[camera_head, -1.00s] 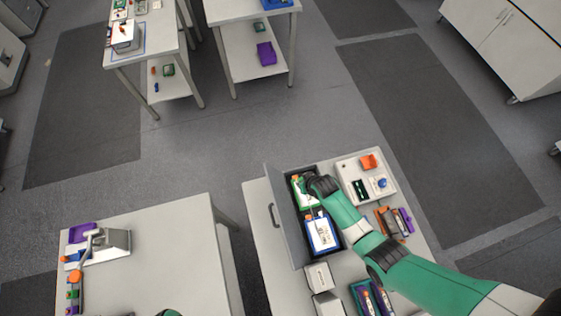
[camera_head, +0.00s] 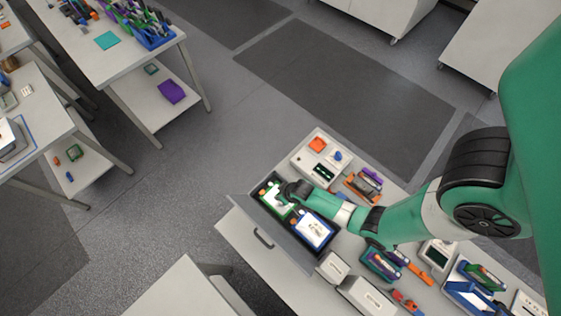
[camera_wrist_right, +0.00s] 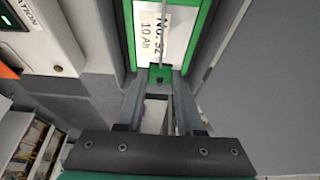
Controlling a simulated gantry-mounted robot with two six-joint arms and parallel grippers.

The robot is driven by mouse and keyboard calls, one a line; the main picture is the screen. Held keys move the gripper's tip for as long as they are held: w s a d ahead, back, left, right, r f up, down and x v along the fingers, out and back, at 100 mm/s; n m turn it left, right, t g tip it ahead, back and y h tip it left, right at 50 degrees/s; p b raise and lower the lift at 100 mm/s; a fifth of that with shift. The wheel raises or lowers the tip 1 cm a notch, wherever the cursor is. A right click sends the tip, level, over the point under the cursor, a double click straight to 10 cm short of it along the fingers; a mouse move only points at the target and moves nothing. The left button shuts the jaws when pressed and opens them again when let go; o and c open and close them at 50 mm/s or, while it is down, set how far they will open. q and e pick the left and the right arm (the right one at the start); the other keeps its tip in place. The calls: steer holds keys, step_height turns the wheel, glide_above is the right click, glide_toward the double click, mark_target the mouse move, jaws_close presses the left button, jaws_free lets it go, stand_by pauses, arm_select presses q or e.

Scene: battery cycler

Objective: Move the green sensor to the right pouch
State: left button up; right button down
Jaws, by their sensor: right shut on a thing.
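My right gripper (camera_head: 291,198) reaches into the open drawer (camera_head: 244,208) from the right in the head view. In the right wrist view my right gripper (camera_wrist_right: 160,82) is shut on the green sensor (camera_wrist_right: 160,74), a small green block with a thin rod pointing away from me. The rod lies over the white label of the green-framed pouch (camera_wrist_right: 146,30). That pouch (camera_head: 272,197) is the left one in the head view. The right pouch (camera_head: 314,230), white with a blue frame, lies beside it. Whether the rod touches the green-framed pouch is unclear. My left gripper is not in view.
A white device (camera_head: 303,155) with an orange block (camera_head: 317,144) stands behind the drawer. White boxes (camera_head: 333,267) stand near the drawer's right end. Several coloured tools (camera_head: 380,264) lie on the bench to the right. Another table (camera_head: 110,60) stands at upper left.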

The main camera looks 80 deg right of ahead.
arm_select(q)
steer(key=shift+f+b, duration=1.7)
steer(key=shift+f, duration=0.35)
arm_select(e)
steer(key=shift+f, duration=2.1)
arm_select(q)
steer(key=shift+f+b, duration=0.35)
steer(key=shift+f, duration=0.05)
arm_select(e)
steer(key=shift+f, duration=0.55)
steer(key=shift+c, duration=2.3)
jaws_free()
steer(key=p+v, duration=0.3)
steer(key=v, duration=0.3)
steer(key=shift+r+p, duration=0.35)
arm_select(q)
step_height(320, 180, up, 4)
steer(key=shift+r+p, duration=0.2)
steer(key=shift+p, duration=0.1)
arm_select(e)
steer(key=shift+s+a+r, duration=0.15)
steer(key=shift+s+r, duration=0.15)
steer(key=shift+a, duration=0.1)
